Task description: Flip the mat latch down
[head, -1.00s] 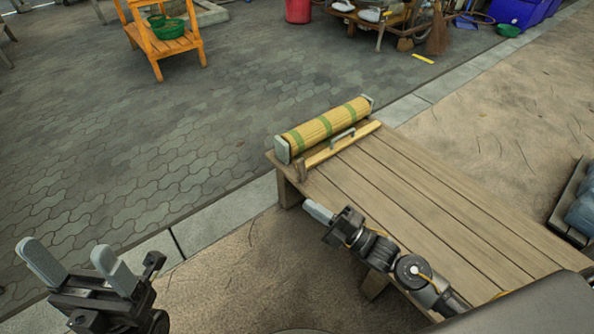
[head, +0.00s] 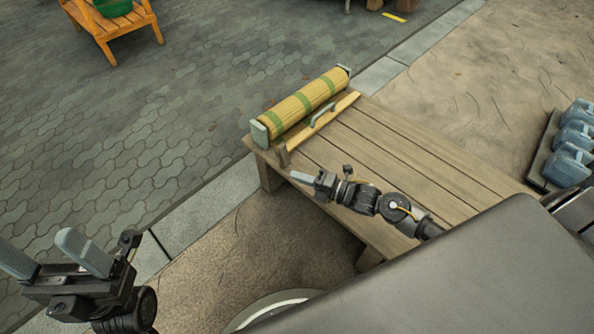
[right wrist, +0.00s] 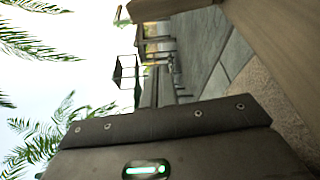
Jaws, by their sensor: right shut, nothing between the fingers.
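A rolled yellow mat with green bands (head: 310,100) lies between two pale end brackets at the far end of a wooden table (head: 400,160). A wooden bar with a grey-green handle (head: 322,115) runs along its near side. My left gripper (head: 50,257) is open and empty at the lower left, away from the table.
The table edge also shows in the right wrist view (right wrist: 280,45); the latch does not. Blue-grey jugs (head: 575,140) stand in a tray at the right. An orange wooden chair (head: 110,25) stands far off on the paving. The table's planks are clear beyond my right arm.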

